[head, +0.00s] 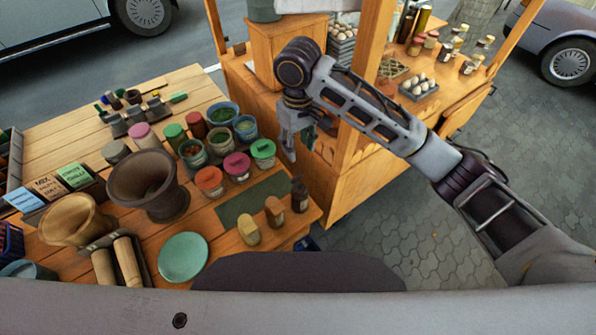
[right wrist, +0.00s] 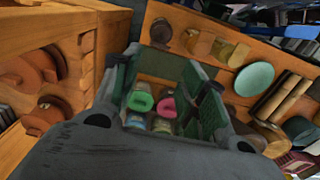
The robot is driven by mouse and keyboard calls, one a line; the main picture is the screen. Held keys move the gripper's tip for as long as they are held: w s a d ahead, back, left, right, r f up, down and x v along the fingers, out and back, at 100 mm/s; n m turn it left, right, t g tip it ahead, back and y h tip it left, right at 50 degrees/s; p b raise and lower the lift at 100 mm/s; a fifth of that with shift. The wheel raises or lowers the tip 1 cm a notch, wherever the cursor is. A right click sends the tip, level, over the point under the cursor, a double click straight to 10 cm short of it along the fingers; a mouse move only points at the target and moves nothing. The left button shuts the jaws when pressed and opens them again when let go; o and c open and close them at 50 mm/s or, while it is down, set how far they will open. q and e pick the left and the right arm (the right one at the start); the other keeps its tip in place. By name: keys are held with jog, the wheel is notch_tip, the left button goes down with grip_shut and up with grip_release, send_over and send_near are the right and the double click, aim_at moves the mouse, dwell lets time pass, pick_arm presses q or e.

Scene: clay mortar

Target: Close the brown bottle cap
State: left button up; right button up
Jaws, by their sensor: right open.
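A small dark brown bottle (head: 299,195) stands near the right front corner of the wooden table (head: 215,265). Whether its cap is open or shut is too small to tell. A dark round shape at the top of the right wrist view, likely the same bottle (right wrist: 161,31), shows beyond the fingers. My right gripper (head: 300,148) is open and empty, hanging fingers down above the table's right edge, apart from the bottle. Its fingers also show in the right wrist view (right wrist: 165,88), with jars with green and pink lids below and between them. My left gripper is in neither view.
Two tan bottles (head: 249,230) stand left of the brown one, by a flat green mat (head: 240,203). Several lidded jars (head: 237,166), a large brown mortar (head: 148,184) and a green plate (head: 183,257) fill the table. A wooden stall post (head: 355,110) stands close beside my right arm.

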aim_at(297, 178)
notch_tip(297, 178, down, 13)
jog(key=shift+r+p, duration=0.15)
jog(key=shift+p, duration=0.65)
grip_shut()
